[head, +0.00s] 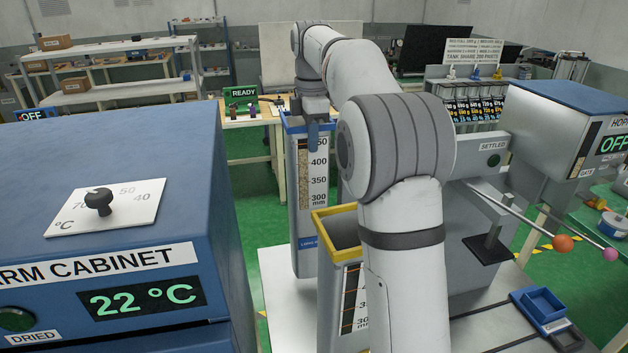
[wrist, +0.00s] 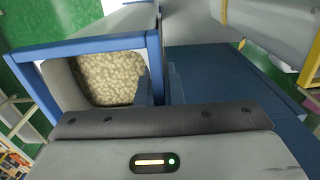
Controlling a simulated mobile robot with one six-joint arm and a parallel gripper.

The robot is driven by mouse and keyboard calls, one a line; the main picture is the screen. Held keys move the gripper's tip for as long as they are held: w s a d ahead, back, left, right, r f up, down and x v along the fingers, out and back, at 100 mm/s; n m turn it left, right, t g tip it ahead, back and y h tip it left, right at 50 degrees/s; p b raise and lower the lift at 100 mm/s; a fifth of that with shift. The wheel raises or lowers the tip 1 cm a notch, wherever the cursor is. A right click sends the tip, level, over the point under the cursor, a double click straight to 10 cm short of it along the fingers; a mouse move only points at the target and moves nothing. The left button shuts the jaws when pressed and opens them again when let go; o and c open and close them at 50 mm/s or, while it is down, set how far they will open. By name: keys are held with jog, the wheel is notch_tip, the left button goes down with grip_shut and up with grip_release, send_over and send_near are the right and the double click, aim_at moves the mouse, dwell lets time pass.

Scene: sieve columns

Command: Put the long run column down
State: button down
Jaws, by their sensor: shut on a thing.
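The long run column (head: 307,225) is a tall grey column with a blue rim, a blue label low down and a millimetre scale on its window, which shows pale grains. It looks upright. My gripper (head: 313,130) is shut on its blue rim from above. In the wrist view the column (wrist: 45,48) shows its blue rim and pale grains inside, with my gripper's fingers (wrist: 160,85) on the rim's right side. The column's foot appears over the white platform (head: 276,285); I cannot tell whether it touches.
A yellow-rimmed column (head: 338,300) stands close in front, to the right. The warm cabinet (head: 120,230) fills the left. A grey device marked SETTLED (head: 490,159), rods with coloured balls (head: 562,243) and a small blue tray (head: 541,306) are at right. Green floor lies behind.

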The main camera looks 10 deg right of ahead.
aim_at(313, 164)
jog(key=shift+f, duration=3.15)
jog(key=c, duration=2)
grip_release()
jog(key=shift+f, duration=0.25)
jog(key=o, duration=0.4)
jog(key=shift+o, duration=0.2)
jog(key=shift+r, duration=0.1)
notch_tip(313, 164, up, 12)
jog(key=shift+r+p, duration=0.1)
jog(key=shift+p, duration=0.25)
